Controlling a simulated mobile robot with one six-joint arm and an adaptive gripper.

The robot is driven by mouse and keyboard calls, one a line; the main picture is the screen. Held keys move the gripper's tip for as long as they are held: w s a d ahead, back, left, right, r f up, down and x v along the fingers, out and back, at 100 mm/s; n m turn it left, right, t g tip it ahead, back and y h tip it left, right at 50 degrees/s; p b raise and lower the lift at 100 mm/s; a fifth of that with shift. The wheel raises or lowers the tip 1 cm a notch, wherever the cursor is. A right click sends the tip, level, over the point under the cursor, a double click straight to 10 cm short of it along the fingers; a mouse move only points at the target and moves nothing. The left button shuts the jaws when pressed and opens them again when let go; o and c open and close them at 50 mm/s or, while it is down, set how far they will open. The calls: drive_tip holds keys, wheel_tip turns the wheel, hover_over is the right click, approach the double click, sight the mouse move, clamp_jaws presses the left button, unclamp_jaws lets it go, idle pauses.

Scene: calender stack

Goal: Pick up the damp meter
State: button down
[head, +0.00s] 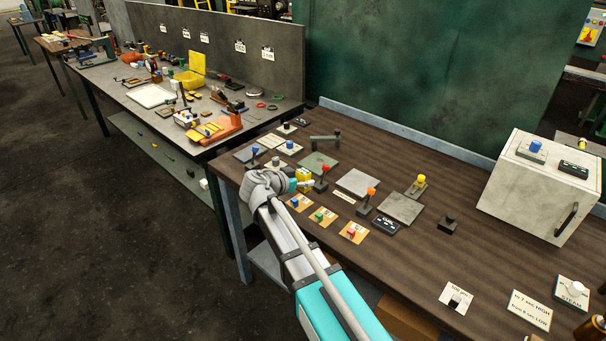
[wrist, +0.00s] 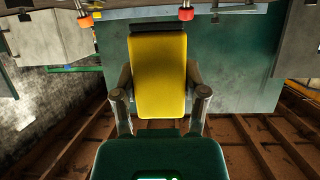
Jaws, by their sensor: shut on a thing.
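In the wrist view the yellow block (wrist: 158,74) is upright and fills the space between the fingers. My gripper (wrist: 160,92) is shut on it, with one grey finger on each side. The gripper (head: 301,183) is partly hidden by my wrist in the head view. I cannot tell how far the block is above the bench top.
A red-knobbed lever (head: 325,169) and an orange-knobbed lever (head: 371,191) stand close to the right of the gripper. Small button plates (head: 351,233) lie in front. A grey box (head: 540,188) stands at the right. The bench (head: 400,270) has bare room at the front middle.

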sight(304, 188)
drive_tip(key=s+r+p, duration=0.2)
drive_tip(key=s+r, duration=0.1)
drive_tip(key=s, duration=0.5)
drive_tip(key=shift+s+d+r+p, duration=0.2)
drive_tip(key=shift+d+r+p, duration=0.1)
drive_tip(key=shift+d+p, duration=0.15)
idle(0.4)
